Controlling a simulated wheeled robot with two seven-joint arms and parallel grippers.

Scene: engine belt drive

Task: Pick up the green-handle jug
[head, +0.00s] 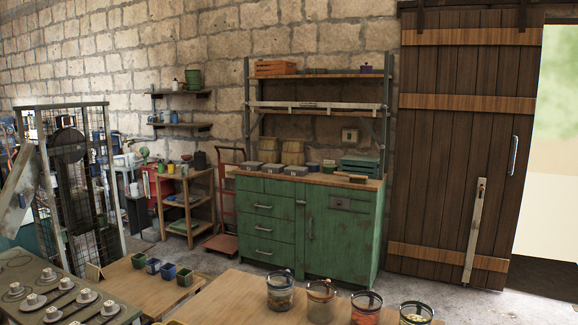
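Several clear jugs stand in a row along the wooden table at the bottom of the head view. The far-right jug (415,314) has a greenish rim and looks like the green-handle one, but its handle is too small to tell for sure. To its left are a jug with reddish contents (366,311), a jug with a brownish rim (320,303) and a jug with pale contents (280,293). The lower parts of the two rightmost jugs are cut off by the frame edge. Neither of my grippers is in view.
The wooden table (228,300) has bare room left of the jugs. A bench with metal parts (60,300) is at bottom left. A green cabinet (275,230) stands behind, with open floor between.

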